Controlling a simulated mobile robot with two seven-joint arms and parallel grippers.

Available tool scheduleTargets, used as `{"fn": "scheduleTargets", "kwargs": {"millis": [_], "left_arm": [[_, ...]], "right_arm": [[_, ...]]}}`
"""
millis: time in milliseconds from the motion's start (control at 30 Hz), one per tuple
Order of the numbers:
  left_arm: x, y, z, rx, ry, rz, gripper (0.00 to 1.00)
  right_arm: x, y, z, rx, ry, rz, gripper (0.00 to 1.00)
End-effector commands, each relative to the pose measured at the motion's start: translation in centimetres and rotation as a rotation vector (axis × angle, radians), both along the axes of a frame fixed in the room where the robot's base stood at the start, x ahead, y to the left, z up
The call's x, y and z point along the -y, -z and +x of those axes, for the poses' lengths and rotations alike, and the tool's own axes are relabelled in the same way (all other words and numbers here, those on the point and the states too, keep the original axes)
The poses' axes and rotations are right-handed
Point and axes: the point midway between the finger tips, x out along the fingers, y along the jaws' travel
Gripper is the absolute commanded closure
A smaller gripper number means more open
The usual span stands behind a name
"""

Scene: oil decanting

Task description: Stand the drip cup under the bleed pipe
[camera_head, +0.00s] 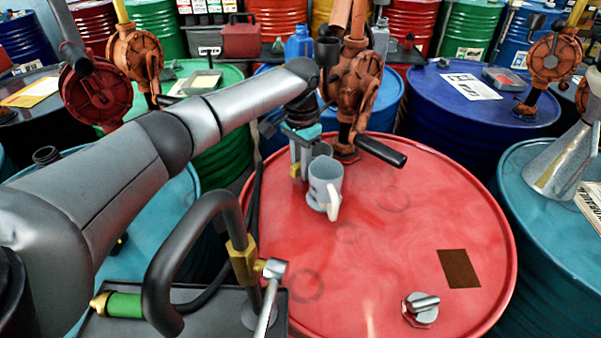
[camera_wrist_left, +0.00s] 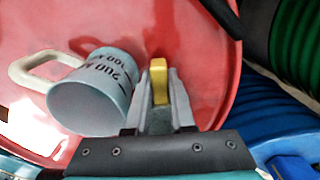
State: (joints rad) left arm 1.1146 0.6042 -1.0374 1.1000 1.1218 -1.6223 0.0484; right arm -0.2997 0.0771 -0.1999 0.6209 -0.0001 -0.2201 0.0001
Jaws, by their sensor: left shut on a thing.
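A pale grey-blue cup (camera_head: 325,182) with a cream handle seems to stand upright on the red drum (camera_head: 410,215). In the left wrist view this cup (camera_wrist_left: 92,105) shows its open mouth and dark volume marks, just left of the fingers. My left gripper (camera_head: 299,165) is low over the drum, beside the cup. My right gripper is out of view.
A bung (camera_head: 421,308) and a brown patch (camera_head: 459,268) are on the red drum's front right. A black curved spout (camera_head: 165,270) stands front left. The drum's right middle is clear.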

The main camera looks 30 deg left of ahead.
Motion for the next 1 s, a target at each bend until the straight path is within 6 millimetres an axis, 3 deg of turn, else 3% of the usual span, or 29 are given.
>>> {"fn": "scheduleTargets", "kwargs": {"millis": [100, 467, 500, 567, 867, 1000], "left_arm": [[0.0, 1.5, 0.0, 0.002, 0.000, 0.000, 1.00], [0.0, 1.8, 0.0, 0.002, 0.000, -0.002, 1.00], [0.0, 1.8, 0.0, 0.002, 0.001, -0.002, 0.74], [0.0, 1.8, 0.0, 0.002, 0.001, -0.002, 0.67], [0.0, 1.6, 0.0, 0.003, 0.001, -0.001, 0.66], [0.0, 0.0, 0.1, 0.004, 0.002, -0.001, 0.66]], "right_arm": [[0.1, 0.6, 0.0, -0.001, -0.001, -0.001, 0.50], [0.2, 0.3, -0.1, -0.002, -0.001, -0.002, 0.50], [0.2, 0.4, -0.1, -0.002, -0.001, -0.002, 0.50], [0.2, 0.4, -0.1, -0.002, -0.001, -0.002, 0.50], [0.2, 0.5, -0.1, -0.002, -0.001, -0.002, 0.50], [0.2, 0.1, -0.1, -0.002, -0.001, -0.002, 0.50]]}}
